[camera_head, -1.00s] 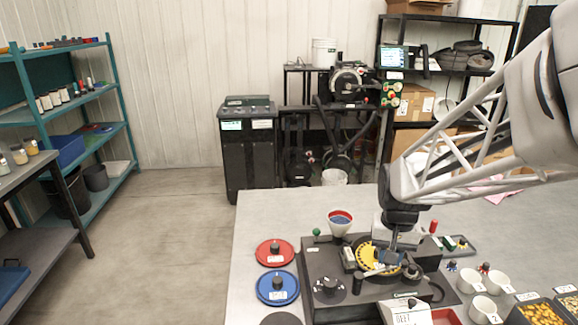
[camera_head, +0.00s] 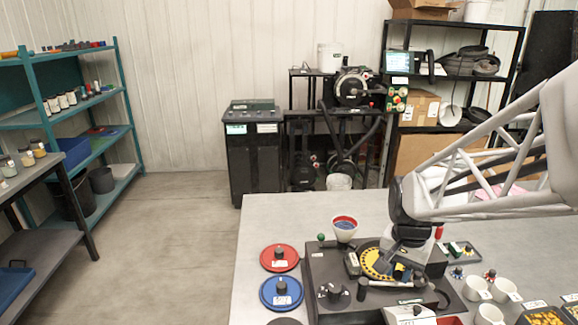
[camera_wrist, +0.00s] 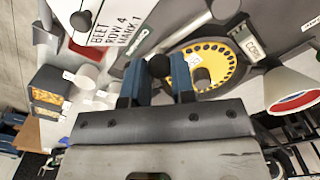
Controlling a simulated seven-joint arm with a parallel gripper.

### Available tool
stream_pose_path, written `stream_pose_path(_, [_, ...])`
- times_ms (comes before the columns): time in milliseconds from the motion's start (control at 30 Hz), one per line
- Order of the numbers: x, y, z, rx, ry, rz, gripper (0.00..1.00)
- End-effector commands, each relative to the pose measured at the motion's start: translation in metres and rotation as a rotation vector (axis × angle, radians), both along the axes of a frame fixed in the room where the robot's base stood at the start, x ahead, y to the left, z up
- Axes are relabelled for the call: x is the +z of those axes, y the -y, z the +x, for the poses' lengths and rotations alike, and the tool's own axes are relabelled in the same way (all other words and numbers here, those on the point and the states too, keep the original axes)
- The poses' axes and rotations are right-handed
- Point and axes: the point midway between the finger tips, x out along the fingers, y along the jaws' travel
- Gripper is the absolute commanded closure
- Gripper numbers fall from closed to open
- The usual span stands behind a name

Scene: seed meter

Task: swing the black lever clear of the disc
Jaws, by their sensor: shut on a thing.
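The yellow disc (camera_head: 377,264) lies in the black seed meter (camera_head: 330,270) on the table. The wrist view shows the disc (camera_wrist: 214,58) with a ring of dark holes and a dark hub. My gripper (camera_head: 399,272) is low over the disc's right part. Its blue fingers (camera_wrist: 159,84) are shut on the round black knob of the black lever (camera_wrist: 159,66). In the wrist view the knob overlaps the disc's left edge. The lever's arm is mostly hidden by my gripper, so I cannot tell whether it is fully clear of the disc.
A white funnel cup (camera_head: 344,230) stands behind the meter. A red disc (camera_head: 279,258) and a blue disc (camera_head: 281,293) lie left of it. White cups (camera_head: 476,287) and seed trays (camera_head: 543,316) stand at the right. The table's back left is clear.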

Motion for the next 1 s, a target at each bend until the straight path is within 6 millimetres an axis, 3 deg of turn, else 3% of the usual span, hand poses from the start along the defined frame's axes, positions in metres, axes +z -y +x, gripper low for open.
stream_pose_path(67, [0.0,0.0,-0.001,0.0,-0.001,0.0,1.0])
stream_pose_path(100, [0.0,0.0,-0.001,0.0,-0.001,0.0,0.71])
stream_pose_path(233, [0.0,0.0,-0.001,0.001,-0.001,0.0,0.51])
stream_pose_path(667, [0.004,0.0,0.0,0.001,0.0,0.0,0.5])
stream_pose_path(1000, [0.038,0.0,0.0,0.001,0.002,-0.001,0.5])
